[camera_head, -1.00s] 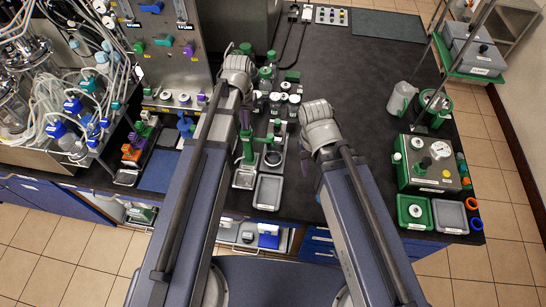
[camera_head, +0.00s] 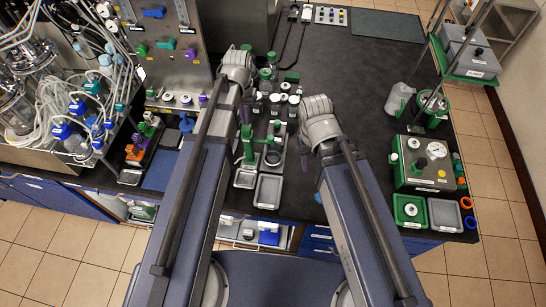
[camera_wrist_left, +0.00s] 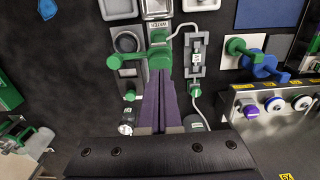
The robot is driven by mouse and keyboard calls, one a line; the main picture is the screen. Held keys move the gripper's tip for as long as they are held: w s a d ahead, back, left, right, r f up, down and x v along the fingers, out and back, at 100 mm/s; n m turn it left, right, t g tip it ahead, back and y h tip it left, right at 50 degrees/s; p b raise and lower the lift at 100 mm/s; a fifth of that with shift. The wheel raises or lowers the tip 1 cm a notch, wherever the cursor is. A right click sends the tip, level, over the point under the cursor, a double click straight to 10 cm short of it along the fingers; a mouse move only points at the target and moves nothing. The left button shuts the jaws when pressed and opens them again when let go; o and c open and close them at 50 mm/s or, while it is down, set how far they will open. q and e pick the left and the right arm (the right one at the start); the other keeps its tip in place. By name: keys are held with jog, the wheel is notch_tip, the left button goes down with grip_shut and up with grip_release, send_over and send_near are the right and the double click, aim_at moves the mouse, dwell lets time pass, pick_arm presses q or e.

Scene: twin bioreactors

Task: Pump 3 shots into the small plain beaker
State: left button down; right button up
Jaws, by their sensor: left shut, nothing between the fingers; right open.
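A green pump stand (camera_head: 249,148) with a sideways spout stands at mid-counter. In the left wrist view the green pump head (camera_wrist_left: 160,53) is just beyond my fingertips, its spout pointing left. A small round vessel, seemingly the beaker (camera_head: 272,158), sits beside the stand under the spout side; its rim shows in the left wrist view (camera_wrist_left: 128,42). My left gripper (camera_head: 246,115) is shut and empty over the pump head (camera_wrist_left: 160,82); I cannot tell whether it touches. My right gripper (camera_head: 306,155) is open, to the right of the beaker, its fingers barely visible.
A grey tray (camera_head: 268,191) lies in front of the stand at the counter edge. A green-framed box with a gauge (camera_head: 424,165) stands at the right. The black counter (camera_head: 365,110) between is clear.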

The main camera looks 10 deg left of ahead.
aim_at(246, 127)
pick_arm(q)
jog(key=shift+f, duration=0.1)
jog(key=shift+f+b, duration=1.75)
jog(key=shift+b, duration=0.15)
jog(key=shift+r, duration=0.1)
jog(key=shift+r+p, duration=1.8)
jog(key=shift+p, duration=0.1)
jog(key=shift+f, duration=0.1)
jog(key=shift+f+b, duration=1.7)
jog(key=shift+b, duration=0.1)
jog(key=shift+r, duration=0.15)
jog(key=shift+r+p, duration=1.65)
jog(key=shift+p, duration=0.15)
